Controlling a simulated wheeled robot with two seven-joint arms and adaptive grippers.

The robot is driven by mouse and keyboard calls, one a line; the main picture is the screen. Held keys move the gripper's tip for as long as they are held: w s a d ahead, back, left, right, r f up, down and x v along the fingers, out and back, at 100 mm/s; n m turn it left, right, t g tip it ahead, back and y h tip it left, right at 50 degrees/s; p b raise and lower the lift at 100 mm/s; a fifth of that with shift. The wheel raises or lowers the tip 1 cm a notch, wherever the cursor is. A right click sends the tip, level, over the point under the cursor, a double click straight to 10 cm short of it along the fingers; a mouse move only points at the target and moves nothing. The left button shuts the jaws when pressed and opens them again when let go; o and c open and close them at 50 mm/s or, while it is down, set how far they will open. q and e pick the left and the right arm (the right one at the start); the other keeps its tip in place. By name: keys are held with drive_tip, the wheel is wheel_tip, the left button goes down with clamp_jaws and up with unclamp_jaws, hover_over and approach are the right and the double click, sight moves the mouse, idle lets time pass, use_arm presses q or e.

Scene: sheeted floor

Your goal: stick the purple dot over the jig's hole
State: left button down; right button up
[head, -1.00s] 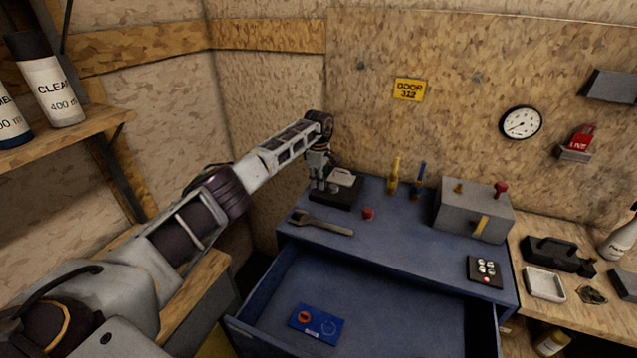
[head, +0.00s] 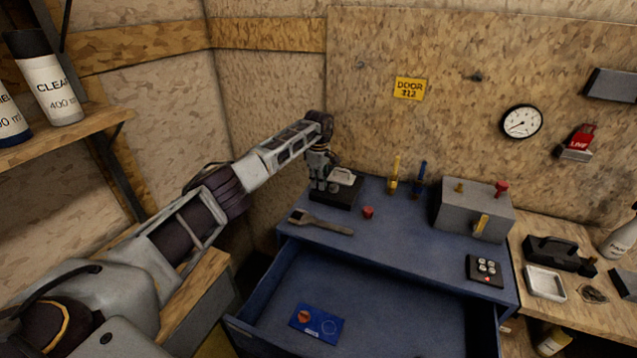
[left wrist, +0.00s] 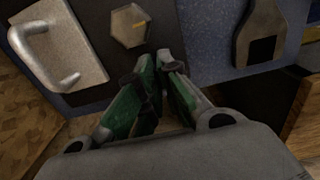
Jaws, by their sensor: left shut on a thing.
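The jig has a black base (head: 345,192) on the back left of the blue cabinet top, with a metal plate and handle on it. My left gripper (head: 318,186) points down at the jig's left side. In the left wrist view its green fingers (left wrist: 160,62) are shut, close below the hexagonal piece; what they hold is too small and dark to tell. I cannot make out a purple dot or the hole.
A wrench-like tool (head: 321,223) and a red cap (head: 368,212) lie near the jig. The drawer below is open, with a blue card (head: 316,324) inside bearing an orange disc and a ring. A grey box (head: 470,213) and button pad (head: 485,270) are farther right.

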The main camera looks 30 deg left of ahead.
use_arm(q)
drive_tip(key=shift+f, duration=0.25)
drive_tip(key=c, duration=1.5)
unclamp_jaws()
drive_tip(key=shift+c, duration=0.2)
wheel_tip(320, 180, up, 12)
drive_tip(key=shift+r, duration=0.1)
